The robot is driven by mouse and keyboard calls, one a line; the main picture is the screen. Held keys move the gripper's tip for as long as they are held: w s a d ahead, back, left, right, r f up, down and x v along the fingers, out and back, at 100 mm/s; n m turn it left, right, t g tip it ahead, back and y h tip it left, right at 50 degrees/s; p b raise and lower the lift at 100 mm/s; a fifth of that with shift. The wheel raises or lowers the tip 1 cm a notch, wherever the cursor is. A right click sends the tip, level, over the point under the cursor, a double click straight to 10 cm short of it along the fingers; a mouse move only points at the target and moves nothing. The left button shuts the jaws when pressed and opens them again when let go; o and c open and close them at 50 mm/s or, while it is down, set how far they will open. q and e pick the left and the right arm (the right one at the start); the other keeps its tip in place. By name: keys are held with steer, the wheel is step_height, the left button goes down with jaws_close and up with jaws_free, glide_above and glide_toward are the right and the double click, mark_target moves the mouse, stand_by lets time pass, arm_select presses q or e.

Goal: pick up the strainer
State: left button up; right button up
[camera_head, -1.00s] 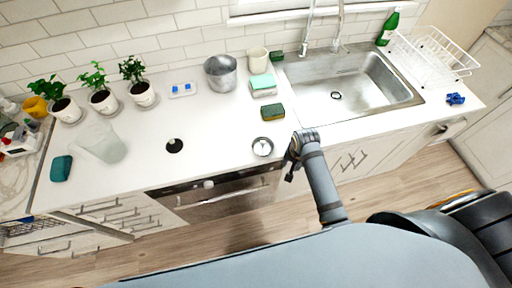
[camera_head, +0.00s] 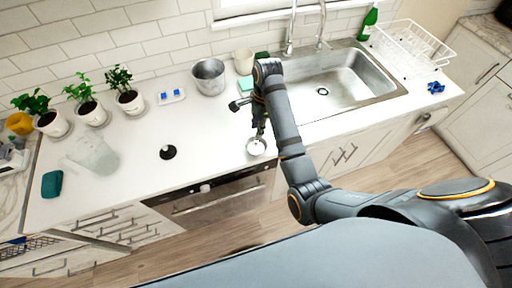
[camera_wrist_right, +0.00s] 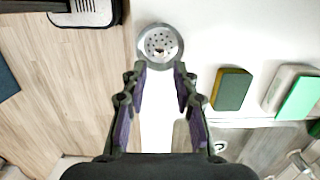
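The strainer (camera_head: 256,147) is a small round metal disc with holes, lying on the white counter near its front edge. In the right wrist view the strainer (camera_wrist_right: 160,46) sits just beyond the fingertips, roughly centred between them. My right gripper (camera_head: 259,131) points down over the counter right by the strainer. In the wrist view its two fingers (camera_wrist_right: 159,75) are apart with nothing between them. I cannot tell its exact height above the counter. My left gripper is not in view.
A metal pot (camera_head: 208,77) stands farther back, the sink (camera_head: 350,100) is to the right, and a black round piece (camera_head: 168,152) lies left. The counter between is clear.

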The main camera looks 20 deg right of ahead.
mark_target(256, 142)
steer(key=f+b, duration=0.3)
steer(key=f, duration=0.2)
steer(key=shift+a+b, duration=0.2)
steer(key=shift+b, duration=0.2)
steer(key=shift+a+r+p, duration=0.1)
steer(key=shift+p, duration=0.2)
step_height(256, 142, down, 5)
steer(key=shift+r+p, duration=0.15)
steer(key=shift+p, duration=0.7)
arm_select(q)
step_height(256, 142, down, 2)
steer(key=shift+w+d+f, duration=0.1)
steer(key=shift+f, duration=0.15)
arm_select(e)
jaws_close()
